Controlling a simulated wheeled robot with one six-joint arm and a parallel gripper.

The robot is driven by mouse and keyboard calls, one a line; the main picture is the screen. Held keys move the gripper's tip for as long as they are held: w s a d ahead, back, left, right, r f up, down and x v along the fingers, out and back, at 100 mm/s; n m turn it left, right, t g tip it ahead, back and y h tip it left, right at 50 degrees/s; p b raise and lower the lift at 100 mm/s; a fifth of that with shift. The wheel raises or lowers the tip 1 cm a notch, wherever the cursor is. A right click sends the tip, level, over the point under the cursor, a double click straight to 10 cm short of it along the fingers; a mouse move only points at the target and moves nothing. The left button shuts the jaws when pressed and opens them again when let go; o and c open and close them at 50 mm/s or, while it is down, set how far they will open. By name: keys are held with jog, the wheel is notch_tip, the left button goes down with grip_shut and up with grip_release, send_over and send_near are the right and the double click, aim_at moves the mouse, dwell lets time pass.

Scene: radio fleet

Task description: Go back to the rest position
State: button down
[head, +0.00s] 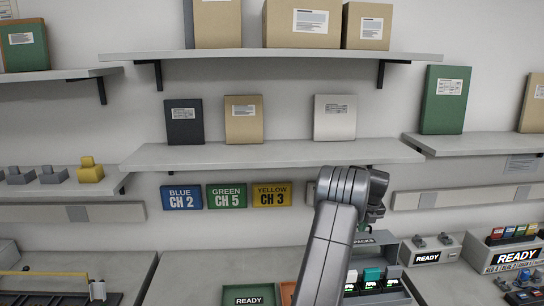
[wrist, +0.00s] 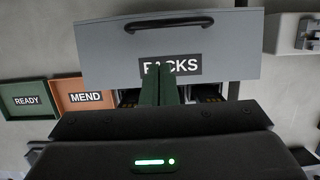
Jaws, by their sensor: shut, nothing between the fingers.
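My gripper (wrist: 158,68) is in the wrist view. Its two dark green fingers are together, with nothing between them. They overlap the label of a grey panel marked PACKS (wrist: 100,50), which has a black handle; I cannot tell whether they touch it. In the head view my arm rises from the bottom edge, right of centre, and bends at the top in front of the wall.
A green READY tray (wrist: 28,84) and an orange MEND tray (wrist: 85,82) lie left of the panel. A charger with several lit radios (head: 372,282) stands right of my arm. Shelves (head: 270,154) with boxes line the wall. A READY box (head: 428,258) is farther right.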

jog(key=w+p, duration=0.1)
jog(key=w, duration=0.3)
jog(key=shift+a, duration=0.15)
jog(key=shift+w+f+p, duration=0.25)
jog(key=shift+f+p, duration=0.05)
jog(key=shift+p, duration=0.3)
jog(key=shift+f, duration=0.35)
jog(key=shift+r, duration=0.15)
